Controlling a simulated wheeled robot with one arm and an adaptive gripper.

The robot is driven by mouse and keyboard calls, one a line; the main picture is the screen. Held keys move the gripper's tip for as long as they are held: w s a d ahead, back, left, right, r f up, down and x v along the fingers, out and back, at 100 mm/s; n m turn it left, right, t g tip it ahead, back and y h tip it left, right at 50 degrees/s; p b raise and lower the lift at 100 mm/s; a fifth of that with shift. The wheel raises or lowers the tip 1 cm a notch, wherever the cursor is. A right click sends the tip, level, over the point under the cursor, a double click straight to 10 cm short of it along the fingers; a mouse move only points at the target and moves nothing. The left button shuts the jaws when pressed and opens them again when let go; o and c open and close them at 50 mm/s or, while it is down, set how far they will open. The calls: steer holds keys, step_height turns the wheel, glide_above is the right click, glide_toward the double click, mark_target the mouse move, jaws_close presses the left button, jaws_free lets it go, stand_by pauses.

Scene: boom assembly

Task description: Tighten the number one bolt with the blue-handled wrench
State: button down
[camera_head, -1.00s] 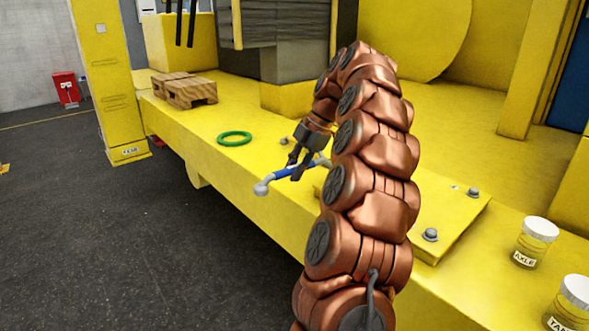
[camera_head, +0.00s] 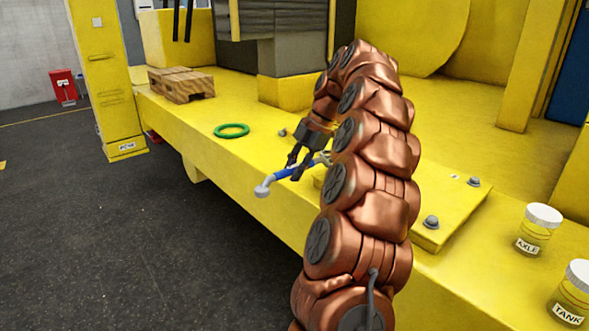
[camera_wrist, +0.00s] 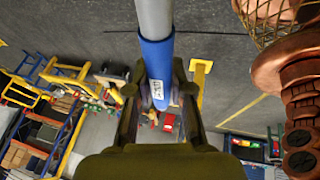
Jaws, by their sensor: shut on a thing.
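The blue-handled wrench (camera_head: 290,174) is held by my gripper (camera_head: 301,166) above the yellow deck's front edge. One grey end of the wrench points left and toward the camera; the other end is partly hidden by my arm. In the wrist view, the blue handle (camera_wrist: 157,62) with a white label lies between the fingers of my shut gripper (camera_wrist: 158,92), and its grey shaft runs up out of the picture. Bolts stand on a raised yellow plate (camera_head: 455,204): a front bolt (camera_head: 431,222) and a rear bolt (camera_head: 473,182). Another bolt (camera_head: 282,132) shows beyond my gripper. No bolt number is readable.
A green ring (camera_head: 232,130) and a wooden block (camera_head: 181,85) lie on the yellow deck (camera_head: 225,165) at left. Two lidded jars, one labelled AXLE (camera_head: 535,232) and one TANK (camera_head: 571,297), stand at right. A yellow post (camera_head: 108,80) rises at left. Dark floor in front is clear.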

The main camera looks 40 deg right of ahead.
steer(key=shift+f+b, duration=0.95)
steer(key=shift+f, duration=0.15)
steer(key=shift+w, duration=0.1)
stand_by(0.7)
steer(key=shift+w+m, duration=0.3)
stand_by(0.4)
steer(key=shift+w+d+m, duration=0.1)
steer(key=shift+w+m, duration=0.3)
steer(key=shift+w+t, duration=0.15)
steer(key=shift+t, duration=0.15)
steer(key=shift+w+d+m+h+b, duration=0.1)
steer(key=shift+w+m+h+b, duration=0.2)
steer(key=shift+w, duration=0.1)
stand_by(0.3)
